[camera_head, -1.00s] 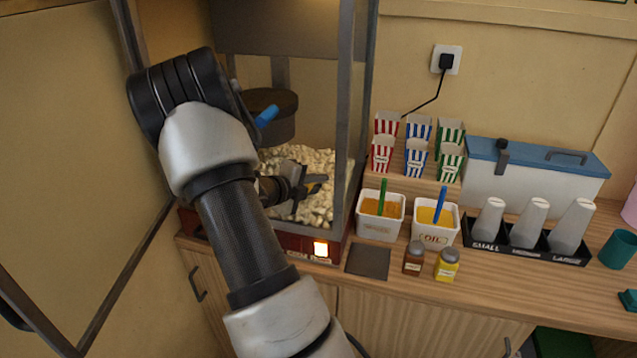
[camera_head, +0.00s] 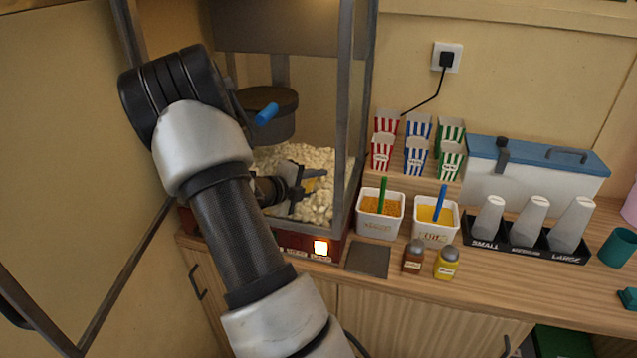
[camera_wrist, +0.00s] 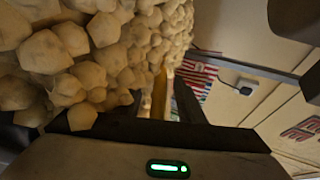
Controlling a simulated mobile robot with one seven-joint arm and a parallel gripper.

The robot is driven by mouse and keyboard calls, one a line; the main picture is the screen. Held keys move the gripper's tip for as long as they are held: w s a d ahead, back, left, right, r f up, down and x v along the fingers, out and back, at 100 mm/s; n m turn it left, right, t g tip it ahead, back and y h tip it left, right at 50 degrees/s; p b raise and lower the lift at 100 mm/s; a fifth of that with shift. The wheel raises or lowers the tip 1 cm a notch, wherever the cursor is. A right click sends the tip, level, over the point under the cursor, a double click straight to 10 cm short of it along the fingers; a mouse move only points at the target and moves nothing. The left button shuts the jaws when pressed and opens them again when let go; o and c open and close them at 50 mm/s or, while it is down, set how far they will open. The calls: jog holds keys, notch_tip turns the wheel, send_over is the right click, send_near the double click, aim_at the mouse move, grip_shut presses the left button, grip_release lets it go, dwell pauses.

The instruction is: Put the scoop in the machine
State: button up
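The popcorn machine (camera_head: 349,130) stands at the left of the counter, with a glass-sided case, popcorn (camera_head: 310,158) in it and a dark kettle with a blue handle (camera_head: 267,114). My gripper (camera_head: 308,190) is inside the case, low over the popcorn, with its fingers apart. A small tan piece (camera_head: 311,184), perhaps part of the scoop, shows between the fingers. The rest of the scoop is not clearly visible.
The machine's corner posts and glass stand close around my forearm. A dark plate (camera_head: 367,259) lies in front.

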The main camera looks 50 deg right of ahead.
jog(key=w+v, duration=0.1)
jog(key=v, duration=1.5)
jog(key=shift+s+p, duration=0.35)
jog(key=shift+s, duration=0.1)
jog(key=shift+a+r, duration=0.1)
jog(key=shift+a, duration=0.05)
